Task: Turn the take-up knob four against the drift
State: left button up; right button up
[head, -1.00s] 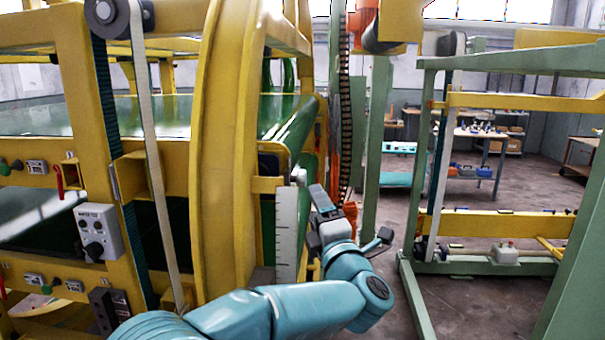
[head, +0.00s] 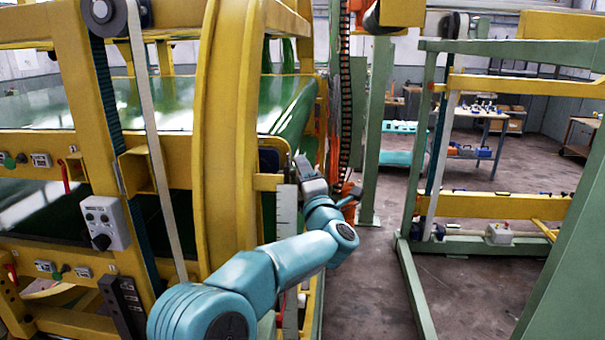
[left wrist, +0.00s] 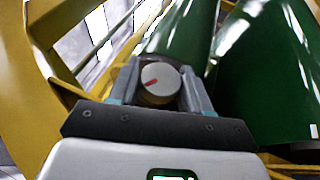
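A round pale-faced knob (left wrist: 160,82) with a red pointer mark shows in the left wrist view, between the two fingers of my left gripper (left wrist: 166,80). The fingers flank it closely on both sides; whether they press on it I cannot tell. The red mark points to the left and slightly down. In the head view my left gripper (head: 302,168) is at the end of the green roller, above a white graduated scale (head: 287,210). It hides the knob there. My right gripper is not in view.
A yellow machine frame (head: 222,150) with green belts and rollers (head: 290,115) fills the left. A grey control box (head: 103,222) is on its post. A green and yellow stand (head: 490,205) is at the right. Open floor (head: 375,290) lies between them.

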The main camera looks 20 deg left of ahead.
pick_arm(q)
jog(key=shift+c, duration=1.2)
jog(key=shift+r+p, duration=0.25)
jog(key=shift+p, duration=0.3)
jog(key=m+g+h+p, duration=0.1)
jog(key=p, duration=0.1)
jog(key=shift+r+g+h+p, duration=0.15)
jog(key=shift+g+h+p, duration=0.15)
jog(key=shift+h+p, duration=0.1)
jog(key=shift+f+m+g+h+p, duration=0.2)
jog(key=shift+m+g+h+p, duration=0.25)
jog(key=shift+g, duration=0.35)
jog(key=shift+d+f+m+g+h, duration=0.1)
jog(key=shift+m+g+h, duration=0.25)
jog(key=shift+g+h, duration=0.4)
jog(key=shift+g, duration=0.25)
jog(key=o, duration=1)
